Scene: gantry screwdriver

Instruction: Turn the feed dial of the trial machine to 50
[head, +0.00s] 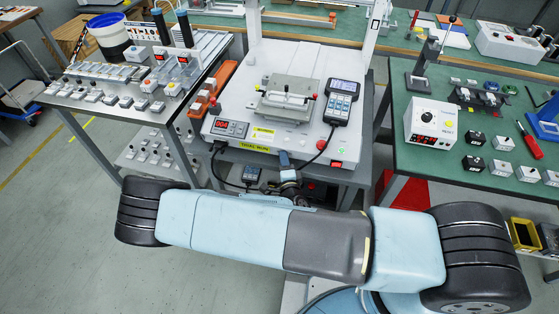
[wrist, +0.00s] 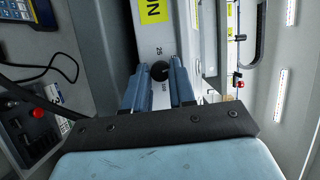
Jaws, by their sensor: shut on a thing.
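The trial machine (head: 310,135) is a white unit at the centre of the head view, with a yellow label on its front. My gripper (head: 286,160) is at its front face, just below the label and right of it. In the wrist view the feed dial (wrist: 160,71) is a small black knob, with a printed 25 beside it and another partly covered number below. My gripper's two blue fingers (wrist: 160,78) are shut on the dial, one on each side. The dial's pointer cannot be made out. In the head view the dial is hidden by my gripper.
A handheld pendant (head: 342,98) lies on the machine's right side, its cable hanging across the front near my wrist. A red digital display (head: 228,127) is at the front left. A metal table (head: 140,118) stands left, a green bench (head: 475,150) right.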

